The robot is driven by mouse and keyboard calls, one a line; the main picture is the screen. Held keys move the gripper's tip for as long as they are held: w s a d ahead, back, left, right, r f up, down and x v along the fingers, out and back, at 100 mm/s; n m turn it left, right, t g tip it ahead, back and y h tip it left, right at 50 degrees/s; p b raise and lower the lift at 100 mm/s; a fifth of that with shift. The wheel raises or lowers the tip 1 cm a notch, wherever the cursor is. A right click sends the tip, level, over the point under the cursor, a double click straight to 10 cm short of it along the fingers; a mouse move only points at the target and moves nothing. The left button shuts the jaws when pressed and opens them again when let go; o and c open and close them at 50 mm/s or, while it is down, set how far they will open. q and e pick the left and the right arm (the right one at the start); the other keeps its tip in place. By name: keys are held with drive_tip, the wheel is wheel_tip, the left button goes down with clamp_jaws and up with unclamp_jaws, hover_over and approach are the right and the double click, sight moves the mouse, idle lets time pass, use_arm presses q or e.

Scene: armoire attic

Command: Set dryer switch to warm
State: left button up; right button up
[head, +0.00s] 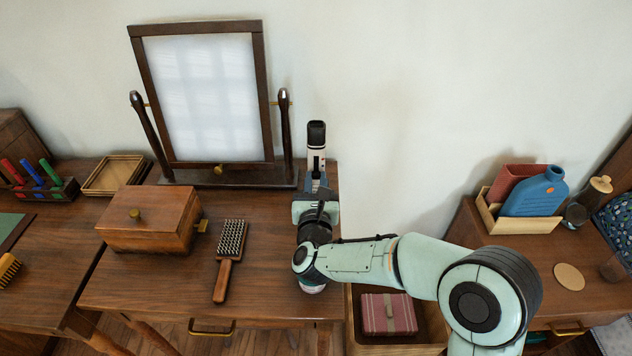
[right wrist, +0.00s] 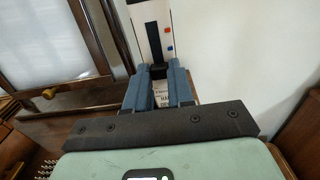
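The dryer (head: 316,146) is white and black and stands upright at the right back corner of the brown vanity, beside the mirror. In the right wrist view its pale face (right wrist: 152,22) carries a dark slot, a red mark and a blue mark. A black dryer switch (right wrist: 158,72) sits low on this face, below both marks. My right gripper (head: 316,181) reaches the dryer from the front. In the right wrist view its blue fingertips (right wrist: 159,73) lie on either side of the switch, a narrow gap apart. Whether they press on it is unclear. My left gripper is out of view.
The mirror (head: 203,95) stands left of the dryer, its right post close to my gripper. A wooden box (head: 150,222) and a hairbrush (head: 230,255) lie on the vanity. An open drawer with a striped box (head: 389,314) is below my right arm.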

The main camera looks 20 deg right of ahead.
sight(316, 158)
clamp_jaws()
drive_tip(key=shift+r+p, duration=0.3)
drive_tip(key=shift+r, duration=2)
drive_tip(key=o, duration=0.8)
unclamp_jaws()
drive_tip(key=shift+f, duration=0.1)
drive_tip(key=v, duration=1.3)
drive_tip(key=shift+s+a+b, duration=0.1)
drive_tip(key=shift+s+b, duration=0.1)
drive_tip(key=shift+b, duration=0.1)
